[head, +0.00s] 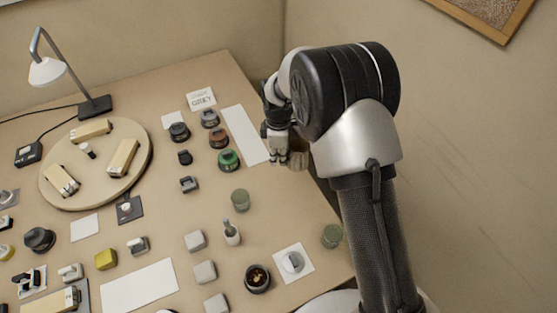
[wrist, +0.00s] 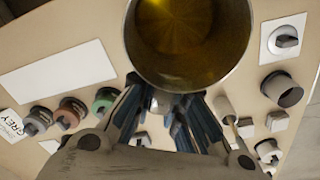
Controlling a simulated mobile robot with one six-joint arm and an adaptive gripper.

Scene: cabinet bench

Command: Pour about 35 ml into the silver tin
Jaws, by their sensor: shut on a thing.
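My gripper (head: 283,157) is shut on a round metal-rimmed vessel (wrist: 133,40) above the far right of the bench. In the wrist view, yellow-brown liquid shows inside its wide mouth. In the head view only a small tan part of the vessel (head: 298,160) shows beside the fingers. I cannot tell for sure which thing is the silver tin. No stream of liquid is visible.
A grey knob-like piece (head: 292,262) sits on a white card. A lamp (head: 47,71) stands back left.

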